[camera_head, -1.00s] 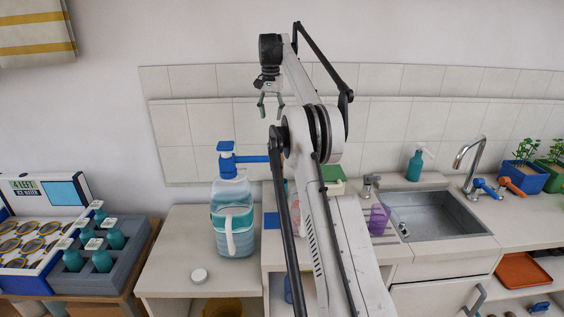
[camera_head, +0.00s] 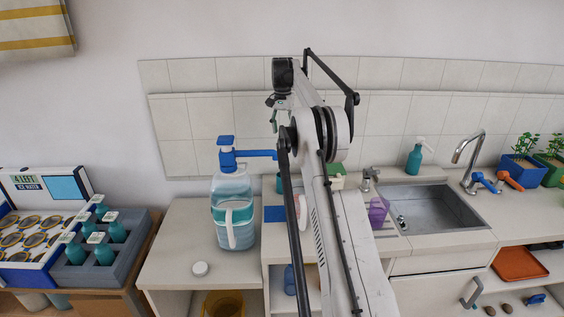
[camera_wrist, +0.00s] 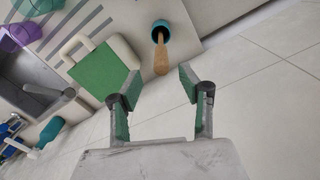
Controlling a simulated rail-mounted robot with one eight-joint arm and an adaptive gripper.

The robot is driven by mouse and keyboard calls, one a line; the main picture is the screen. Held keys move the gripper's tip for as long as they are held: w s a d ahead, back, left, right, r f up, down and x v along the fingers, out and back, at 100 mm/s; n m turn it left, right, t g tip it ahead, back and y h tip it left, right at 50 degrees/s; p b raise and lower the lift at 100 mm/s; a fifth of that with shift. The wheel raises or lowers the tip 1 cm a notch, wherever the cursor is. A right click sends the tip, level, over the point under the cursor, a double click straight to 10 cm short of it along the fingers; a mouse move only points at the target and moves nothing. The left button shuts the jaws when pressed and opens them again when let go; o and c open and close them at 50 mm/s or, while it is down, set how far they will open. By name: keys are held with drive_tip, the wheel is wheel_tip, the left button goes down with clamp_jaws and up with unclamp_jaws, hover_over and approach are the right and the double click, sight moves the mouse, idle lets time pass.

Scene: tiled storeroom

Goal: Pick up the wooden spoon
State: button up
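The wooden spoon (camera_wrist: 161,58) shows in the wrist view as a brown handle sticking out of a teal cup (camera_wrist: 162,27). Its other end is hidden in the cup. My gripper (camera_wrist: 160,80) is open and empty, its two green-padded fingers spread with the handle in line with the gap between them, apart from both pads as far as I can tell. In the head view my gripper (camera_head: 274,121) hangs above the counter before the tiled wall. There the spoon is not visible; part of the teal cup (camera_head: 279,184) shows beside my arm.
A green-topped box (camera_wrist: 103,69) stands close to the cup. In the head view a large water jug with a blue pump (camera_head: 232,205) stands left of my arm, its spout reaching toward it. A purple cup (camera_head: 377,211) and the sink (camera_head: 436,208) are to the right.

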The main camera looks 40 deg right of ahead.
sight(282, 153)
drive_tip(key=shift+a+f+p, duration=0.1)
drive_tip(key=shift+f+p, duration=0.75)
drive_tip(key=shift+f, duration=2.6)
clamp_jaws()
drive_tip(key=shift+r, duration=0.15)
